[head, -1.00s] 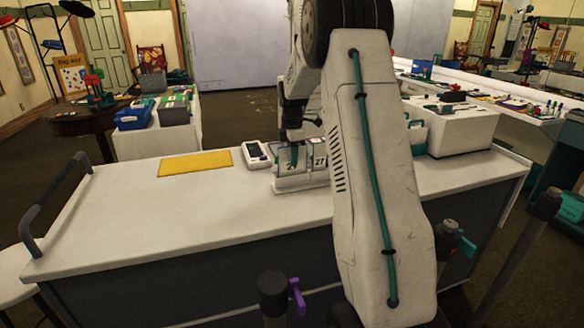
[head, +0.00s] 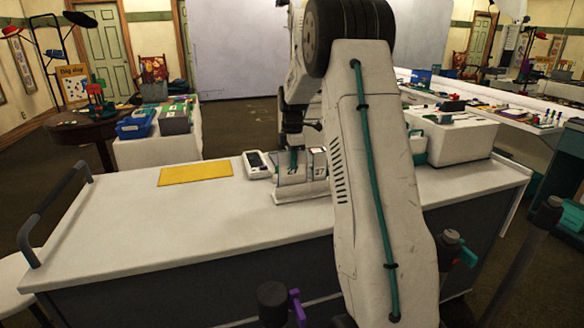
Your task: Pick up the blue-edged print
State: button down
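A small white stand (head: 292,198) on the white counter holds two upright cards or prints. The left print (head: 291,176) is grey with a number on it, and the right print (head: 319,172) reads 27. I cannot make out a blue edge on either one at this size. My gripper (head: 293,160) points down at the top of the left print, with teal fingers in line with it. Whether the fingers touch or hold the print is too small to tell. My arm hides the right end of the stand.
A white handheld device (head: 258,165) lies just left of the stand, and a yellow mat (head: 195,173) lies farther left. The counter (head: 190,225) is clear in front. A side table behind holds a blue bin (head: 135,125). A white box (head: 455,138) stands behind to the right.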

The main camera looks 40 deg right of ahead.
notch_tip(320, 180, up, 16)
dwell(0.3)
jog(key=shift+a, duration=0.1)
dwell(0.4)
